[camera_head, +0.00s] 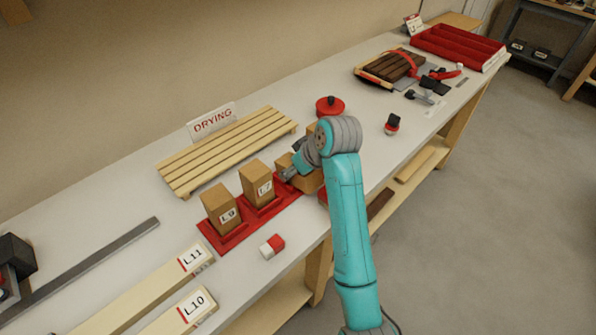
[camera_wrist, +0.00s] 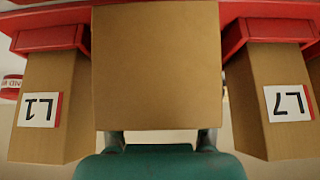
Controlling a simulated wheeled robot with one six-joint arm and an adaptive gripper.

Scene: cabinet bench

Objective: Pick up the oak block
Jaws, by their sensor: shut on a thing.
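My gripper (camera_head: 289,172) is shut on a tan wooden block (camera_wrist: 156,68), whose plain face fills the middle of the wrist view. The fingers (camera_wrist: 161,139) show at its lower edge there. In the head view my arm partly hides this block. It is at the red rack (camera_head: 230,238); I cannot tell whether it still touches it. In the wrist view the block labelled L1 (camera_wrist: 40,135) is on the left and L7 (camera_wrist: 275,137) on the right, both apart from the held block. No visible label names the oak.
Blocks L7 (camera_head: 257,172) and L9 (camera_head: 220,201) stand upright in the rack. A slatted drying rack (camera_head: 225,150) lies behind. A red-and-white block (camera_head: 272,246) and boards L11 (camera_head: 150,293) and L10 (camera_head: 180,320) lie in front. A red round container (camera_head: 330,106) stands beyond my wrist.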

